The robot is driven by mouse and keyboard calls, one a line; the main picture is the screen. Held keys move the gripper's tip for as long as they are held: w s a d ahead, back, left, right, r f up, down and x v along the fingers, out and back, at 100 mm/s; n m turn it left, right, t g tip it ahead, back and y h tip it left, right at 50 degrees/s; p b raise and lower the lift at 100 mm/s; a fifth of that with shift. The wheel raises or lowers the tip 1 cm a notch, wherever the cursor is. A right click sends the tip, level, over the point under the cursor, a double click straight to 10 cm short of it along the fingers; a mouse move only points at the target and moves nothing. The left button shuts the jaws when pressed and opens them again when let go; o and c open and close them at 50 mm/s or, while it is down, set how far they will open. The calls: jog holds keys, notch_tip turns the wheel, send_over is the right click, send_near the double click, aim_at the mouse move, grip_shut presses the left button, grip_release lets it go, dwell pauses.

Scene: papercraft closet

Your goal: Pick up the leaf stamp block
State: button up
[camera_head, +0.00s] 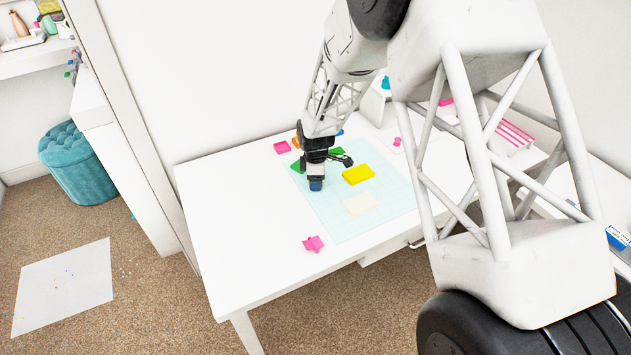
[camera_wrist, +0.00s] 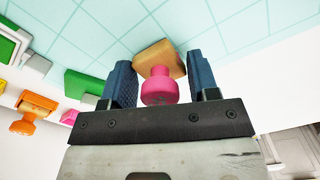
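A stamp with a pink round handle (camera_wrist: 158,91) and a tan block (camera_wrist: 158,57) shows in the wrist view between my gripper's two blue fingers. Its stamp face is hidden, so I cannot tell whether it carries the leaf. My gripper (camera_wrist: 159,66) is open around it, with narrow gaps beside the handle. In the head view my gripper (camera_head: 316,184) points down over the left part of the cutting mat and hides the stamp there.
The pale cutting mat (camera_head: 335,228) lies on the white table (camera_head: 225,235). A yellow block (camera_head: 358,174) and cream card (camera_head: 360,205) lie right of my gripper. A pink piece (camera_head: 313,244) lies near the front edge. An orange stamp (camera_wrist: 34,113) and green pad (camera_wrist: 86,86) are nearby.

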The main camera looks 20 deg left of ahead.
jog(key=c, duration=0.3)
jog(key=shift+r, duration=0.1)
jog(key=shift+r, duration=0.75)
notch_tip(320, 180, up, 2)
jog(key=shift+r, duration=0.1)
jog(key=s+d, duration=0.2)
jog(key=s, duration=0.2)
jog(key=s+d, duration=0.3)
jog(key=s, duration=0.2)
jog(key=s+d+r, duration=0.1)
jog(key=s+d, duration=0.2)
jog(key=s, duration=0.1)
jog(key=shift+s+d, duration=0.15)
jog(key=shift+s, duration=0.15)
